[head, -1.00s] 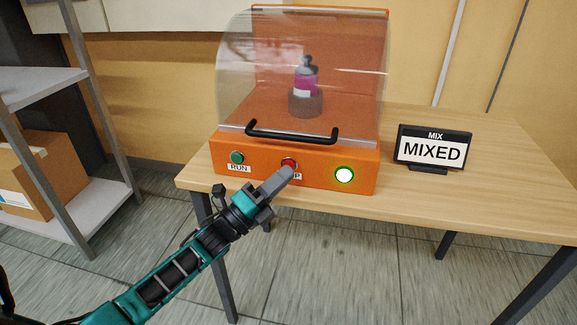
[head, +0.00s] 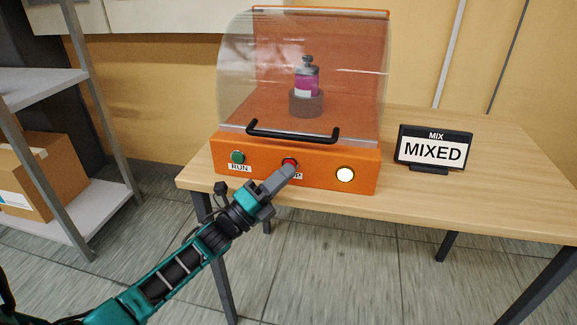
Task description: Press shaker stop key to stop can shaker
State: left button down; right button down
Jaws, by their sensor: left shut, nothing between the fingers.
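The orange can shaker (head: 315,178) stands on a wooden table with its clear curved cover (head: 250,70) down. A magenta can (head: 307,82) with a grey top stands upright in a dark round holder inside. On the front panel are a green RUN key (head: 237,157), a red stop key (head: 290,163) and a round lamp (head: 345,174) that looks white. My left gripper (head: 287,173) is shut, its tips at the red key and partly covering it and its label. I cannot tell for sure whether they touch. My right gripper is not in view.
A black sign (head: 433,149) reading "MIX MIXED" stands on the table (head: 480,190) right of the shaker. A black handle (head: 293,133) juts out above the keys. A grey shelf (head: 70,215) with a cardboard box (head: 45,175) is at the left.

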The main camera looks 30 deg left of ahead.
pick_arm(q)
jog(key=shift+w+a+r, duration=0.2)
jog(key=shift+a+r, duration=0.05)
jog(key=shift+r, duration=0.05)
dwell(0.4)
jog(key=shift+s, duration=0.1)
jog(key=shift+s+d+f+p, duration=0.15)
jog(key=shift+s+d+p, duration=0.1)
jog(key=shift+p, duration=0.2)
jog(key=shift+s+f, duration=0.1)
jog(key=shift+s, duration=0.1)
jog(key=s, duration=0.1)
jog(key=s+d+p, duration=0.1)
jog(key=s, duration=0.1)
jog(key=s+p, duration=0.1)
jog(key=s, duration=0.1)
jog(key=shift+d, duration=0.25)
dwell(0.5)
